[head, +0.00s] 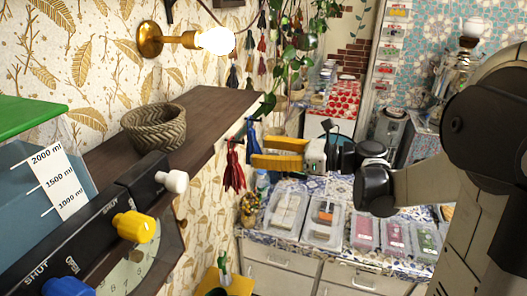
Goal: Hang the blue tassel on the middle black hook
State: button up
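The blue tassel (253,138) hangs upright below the edge of the dark wooden shelf, beside the red tassel (234,168). My gripper (255,153) has yellow fingers pointing left, one above the other with a narrow gap. The fingertips are right at the lower part of the blue tassel; I cannot tell whether they touch it. The tassel's top is above the fingers, and nothing shows clamped between them. The black hooks are too small and dark to make out, so I cannot tell which hook holds each tassel.
A woven basket (154,124) stands on the wooden shelf (210,115). A panel with knobs (137,227) and a lit wall lamp (216,40) are at left. Leafy vines (285,45) hang beyond the shelf. A tiled counter (290,235) with several clear containers lies below.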

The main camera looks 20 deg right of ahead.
jog(key=v, duration=1.2)
jog(key=s+a+f+n+g+h+b, duration=0.1)
jog(key=s+a+f+n+h+b, duration=0.2)
jog(key=f+b, duration=0.4)
jog(key=s+a+f+n+g+h+b, duration=0.15)
jog(key=a+f+n+b, duration=0.3)
jog(key=f, duration=0.55)
jog(key=s+a+f+n+g+h+b, duration=0.1)
jog(key=s+a+f+n+h+b, duration=0.15)
jog(key=a+f+b, duration=0.4)
jog(key=s+d+f+n+h+b, duration=0.2)
jog(key=f+n+b, duration=0.4)
jog(key=f, duration=0.3)
jog(key=s+d+f+n+h+b, duration=0.3)
jog(key=f+n+b, duration=0.3)
jog(key=f+n, duration=0.3)
jog(key=shift+s+t+h+b, duration=0.3)
jog(key=shift+s+t+h, duration=0.15)
jog(key=shift+s+h, duration=0.35)
jog(key=shift+f, duration=0.15)
